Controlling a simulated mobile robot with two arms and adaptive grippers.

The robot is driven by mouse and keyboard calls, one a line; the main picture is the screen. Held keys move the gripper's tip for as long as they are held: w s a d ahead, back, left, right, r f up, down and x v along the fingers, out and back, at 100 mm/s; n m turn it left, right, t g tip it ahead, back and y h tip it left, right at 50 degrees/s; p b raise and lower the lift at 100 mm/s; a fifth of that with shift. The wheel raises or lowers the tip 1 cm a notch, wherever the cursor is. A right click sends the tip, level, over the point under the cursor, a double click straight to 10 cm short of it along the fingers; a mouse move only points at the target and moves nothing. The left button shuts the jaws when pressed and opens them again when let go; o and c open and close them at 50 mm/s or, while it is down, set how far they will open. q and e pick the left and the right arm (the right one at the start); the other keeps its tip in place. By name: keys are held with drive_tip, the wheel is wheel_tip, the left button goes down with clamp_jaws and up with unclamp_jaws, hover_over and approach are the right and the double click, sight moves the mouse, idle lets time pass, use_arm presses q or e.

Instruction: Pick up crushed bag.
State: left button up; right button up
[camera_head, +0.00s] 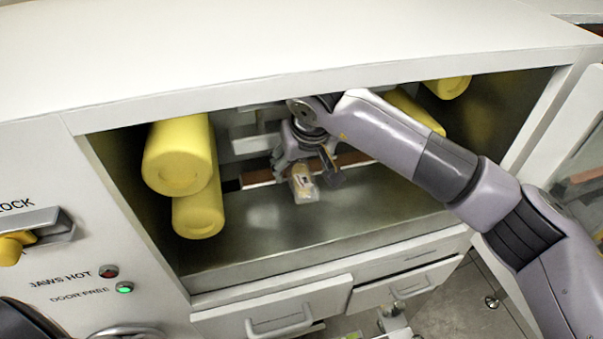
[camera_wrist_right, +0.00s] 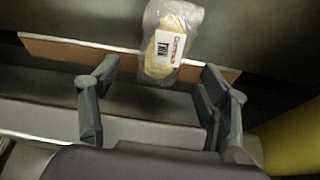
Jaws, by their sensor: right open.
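The crushed bag (camera_head: 303,184) is a small clear packet with pale yellow contents and a white label with red and black print. It lies inside the open cabinet bay, and it also shows at the top middle of the right wrist view (camera_wrist_right: 171,44). My right gripper (camera_head: 318,182) reaches down into the bay at the bag. In the wrist view its two fingers (camera_wrist_right: 155,108) are spread apart, with the bag beyond the gap between them; I see no contact. My left gripper is not in view.
Yellow rollers (camera_head: 180,157) stand at the bay's left, with others (camera_head: 415,110) at the right. A brown-edged strip (camera_head: 258,177) runs behind the bag. The metal floor (camera_head: 350,212) in front is clear. The cabinet top (camera_head: 250,50) overhangs the bay.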

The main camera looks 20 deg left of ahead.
sight(300, 168)
drive_tip(key=shift+w+a+f, duration=0.25)
drive_tip(key=shift+w+f, duration=0.1)
drive_tip(key=shift+f, duration=0.15)
drive_tip(key=shift+w+a+f, duration=0.2)
drive_tip(key=shift+w+f, duration=0.1)
drive_tip(key=shift+f, duration=0.15)
drive_tip(key=shift+w+f, duration=0.15)
drive_tip(key=shift+f, duration=0.35)
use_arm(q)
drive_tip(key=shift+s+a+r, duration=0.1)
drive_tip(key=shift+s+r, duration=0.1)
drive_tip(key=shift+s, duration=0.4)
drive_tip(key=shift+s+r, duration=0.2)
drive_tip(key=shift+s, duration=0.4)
use_arm(e)
drive_tip(key=shift+c, duration=0.4)
drive_tip(key=c, duration=0.5)
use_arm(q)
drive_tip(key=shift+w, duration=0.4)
use_arm(e)
drive_tip(key=c, duration=0.7)
